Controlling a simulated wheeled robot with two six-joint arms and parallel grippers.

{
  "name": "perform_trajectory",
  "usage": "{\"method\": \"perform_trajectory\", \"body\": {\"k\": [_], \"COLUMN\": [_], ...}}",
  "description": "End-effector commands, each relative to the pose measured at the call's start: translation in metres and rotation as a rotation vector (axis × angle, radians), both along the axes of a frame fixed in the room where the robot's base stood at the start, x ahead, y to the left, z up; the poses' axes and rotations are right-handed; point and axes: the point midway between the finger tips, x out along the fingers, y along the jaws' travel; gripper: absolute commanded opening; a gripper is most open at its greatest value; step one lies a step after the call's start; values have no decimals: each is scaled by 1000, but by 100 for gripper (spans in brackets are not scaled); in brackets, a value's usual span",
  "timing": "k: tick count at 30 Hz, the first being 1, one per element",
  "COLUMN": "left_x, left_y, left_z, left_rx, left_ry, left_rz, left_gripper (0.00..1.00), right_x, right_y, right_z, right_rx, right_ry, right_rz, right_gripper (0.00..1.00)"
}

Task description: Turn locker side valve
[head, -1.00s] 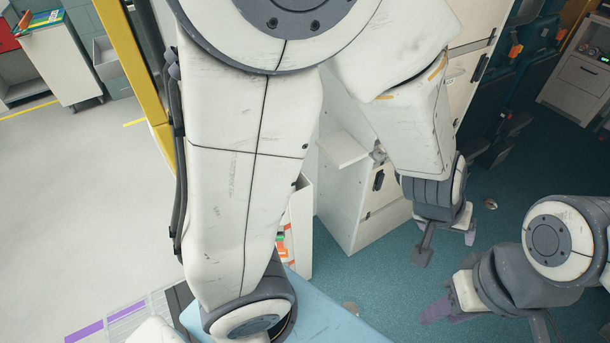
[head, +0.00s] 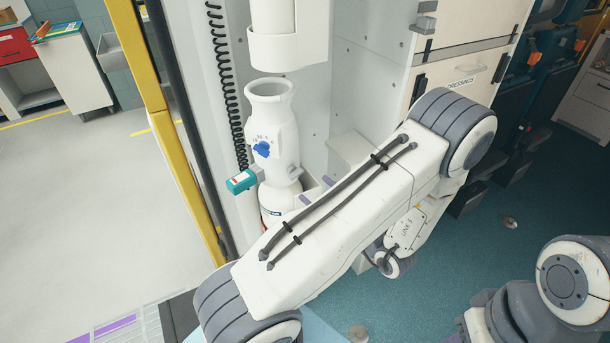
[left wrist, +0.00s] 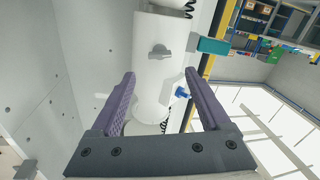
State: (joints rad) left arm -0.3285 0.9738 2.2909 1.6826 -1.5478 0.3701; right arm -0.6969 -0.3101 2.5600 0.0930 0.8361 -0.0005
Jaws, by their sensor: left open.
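A white cylinder (head: 272,125) stands upright in the open locker. A blue knob (head: 263,149) is on its front and a teal block (head: 241,182) juts out at its left. The left wrist view shows the cylinder (left wrist: 150,85), the blue knob (left wrist: 181,92), the teal block (left wrist: 212,46) and a grey knob (left wrist: 160,51) on the side facing my gripper. I cannot tell which knob is the side valve. My left gripper (left wrist: 160,73) is open, its purple fingers apart with the cylinder between them in the picture; contact is not visible. In the head view my forearm hides most of it.
A white sleeve (head: 287,35) hangs above the cylinder, with a black coiled cord (head: 226,85) beside it. The locker's side wall (head: 365,75) and a low ledge (head: 352,147) are to the right. A yellow post (head: 165,120) stands left. Open floor (head: 85,210) lies beyond.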

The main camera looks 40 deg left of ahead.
Motion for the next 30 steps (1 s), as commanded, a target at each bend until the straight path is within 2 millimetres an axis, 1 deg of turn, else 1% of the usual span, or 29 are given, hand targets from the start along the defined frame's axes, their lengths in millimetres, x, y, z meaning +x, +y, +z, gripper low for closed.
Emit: {"method": "perform_trajectory", "body": {"k": [1, 6, 9, 12, 17, 24, 26, 27, 29, 30], "left_x": [1, 8, 12, 15, 17, 17, 17, 17, 17, 17], "left_y": [12, 43, 58, 67, 75, 75, 75, 75, 74, 74], "left_z": [1, 1, 1, 1, 0, 0, 0, 0, 0, 0], "left_rx": [0, -1, -1, -2, -2, -3, -3, -3, -3, -3], "left_ry": [1, -1, -2, -2, -1, 0, 0, 0, -1, -1], "left_rz": [7, 5, 4, 1, -2, -3, -3, -3, -4, -4], "left_gripper": [80, 80, 80, 80, 80, 80, 57, 42, 19, 4], "right_x": [0, 0, 0, 0, 0, 0, 0, 0, 0, 0], "right_y": [0, 0, 0, 0, 0, 0, 0, 0, 0, 0], "right_z": [3, 6, 8, 9, 9, 9, 9, 9, 9, 9], "right_rx": [0, 0, 0, 0, 0, 0, 0, 0, 0, 0], "right_ry": [0, 0, 0, 0, 0, 0, 0, 0, 0, 0], "right_rz": [0, 0, 0, 0, 0, 0, 0, 0, 0, 0], "right_gripper": [41, 41, 41, 41, 41, 41, 41, 41, 41, 41]}}
